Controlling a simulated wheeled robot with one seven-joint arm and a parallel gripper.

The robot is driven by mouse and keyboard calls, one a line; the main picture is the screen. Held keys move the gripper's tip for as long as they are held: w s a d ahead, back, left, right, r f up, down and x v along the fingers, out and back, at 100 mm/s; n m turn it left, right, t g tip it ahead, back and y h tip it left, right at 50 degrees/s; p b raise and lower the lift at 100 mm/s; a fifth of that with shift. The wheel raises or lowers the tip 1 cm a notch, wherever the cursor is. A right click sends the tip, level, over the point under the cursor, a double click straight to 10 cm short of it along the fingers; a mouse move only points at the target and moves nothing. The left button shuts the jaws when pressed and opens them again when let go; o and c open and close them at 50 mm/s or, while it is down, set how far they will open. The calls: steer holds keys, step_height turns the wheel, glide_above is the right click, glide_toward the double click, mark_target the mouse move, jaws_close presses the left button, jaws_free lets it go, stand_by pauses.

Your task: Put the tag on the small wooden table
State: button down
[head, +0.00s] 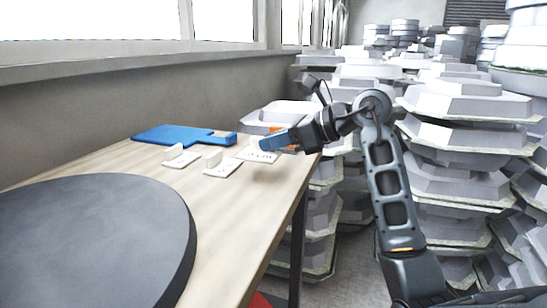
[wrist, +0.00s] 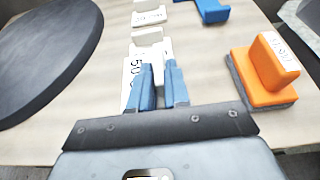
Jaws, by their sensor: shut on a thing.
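Several white tags with flat printed bases and upright grips stand on the small wooden table (head: 235,215). In the head view one tag (head: 180,158) is at the left and another (head: 220,167) is beside it. My gripper (head: 266,144) is at the third white tag (head: 258,156), near the table's right edge. In the wrist view my gripper's blue fingers (wrist: 163,88) are shut on the upright grip of this white tag (wrist: 131,75), whose base bears large dark print. The fingers hide part of it. I cannot tell whether its base touches the tabletop.
A dark round disc (head: 95,240) covers the table's near left. A blue piece (head: 175,134) lies at the back by the wall. An orange block (wrist: 266,75) stands right of my gripper. Stacked grey moulds (head: 460,150) crowd the right side.

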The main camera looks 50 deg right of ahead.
mark_target(274, 157)
steer(key=shift+f, duration=2.05)
steer(key=shift+f, duration=0.2)
steer(key=c, duration=1.1)
jaws_free()
steer(key=shift+r, duration=0.1)
steer(key=shift+r, duration=0.15)
steer(key=v, duration=1.1)
steer(key=shift+s+r, duration=0.2)
steer(key=shift+s, duration=0.15)
steer(key=shift+d, duration=0.15)
